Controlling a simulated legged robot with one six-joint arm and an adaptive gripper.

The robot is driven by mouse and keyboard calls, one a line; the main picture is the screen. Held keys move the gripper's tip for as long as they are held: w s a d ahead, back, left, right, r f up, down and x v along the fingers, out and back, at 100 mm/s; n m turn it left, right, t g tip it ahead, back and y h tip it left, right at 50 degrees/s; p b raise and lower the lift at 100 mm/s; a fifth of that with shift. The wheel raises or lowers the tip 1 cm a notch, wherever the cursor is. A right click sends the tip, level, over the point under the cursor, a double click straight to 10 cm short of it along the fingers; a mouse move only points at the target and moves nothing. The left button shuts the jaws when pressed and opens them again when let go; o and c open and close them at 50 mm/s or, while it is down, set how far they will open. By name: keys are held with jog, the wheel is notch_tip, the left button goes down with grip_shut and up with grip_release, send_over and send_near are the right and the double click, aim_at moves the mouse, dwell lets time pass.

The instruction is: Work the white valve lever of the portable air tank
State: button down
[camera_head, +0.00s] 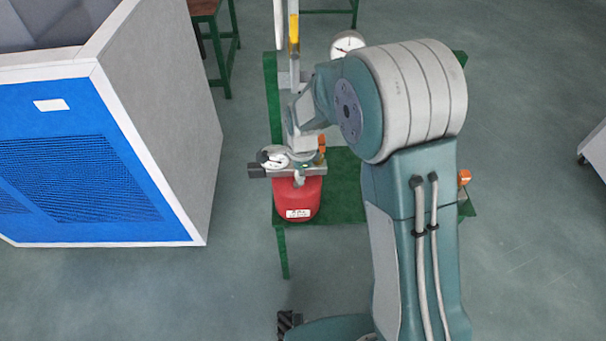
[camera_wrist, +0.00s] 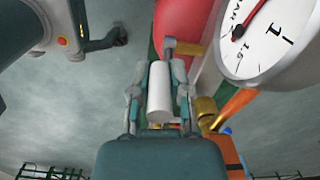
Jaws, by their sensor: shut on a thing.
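The portable air tank (camera_head: 297,200) is red and stands on a green bench in the head view. A patch of its red body (camera_wrist: 180,22) shows at the top of the wrist view. A white-faced pressure gauge (camera_wrist: 268,42) sits to the right of my gripper, close to the camera. My gripper (camera_wrist: 159,72) is shut on the white valve lever (camera_wrist: 160,100), with one finger on each side of it. In the head view my arm reaches over the bench to the top of the tank. The fingers' exact contact there is too small to tell.
The green bench (camera_head: 345,200) carries another gauge (camera_head: 347,44) farther back. An orange handle (camera_wrist: 235,103) and a brass fitting (camera_wrist: 206,108) lie right of the lever. A large blue and grey cabinet (camera_head: 90,150) stands at left. Floor is open between cabinet and bench.

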jog(key=shift+s+a+f+h, duration=0.1)
jog(key=shift+a+f+h, duration=0.1)
jog(key=shift+h, duration=0.2)
jog(key=c, duration=0.6)
grip_release()
jog(key=shift+o, duration=0.2)
jog(key=shift+a, duration=0.15)
notch_tip(320, 180, up, 12)
jog(key=shift+w+a, duration=0.2)
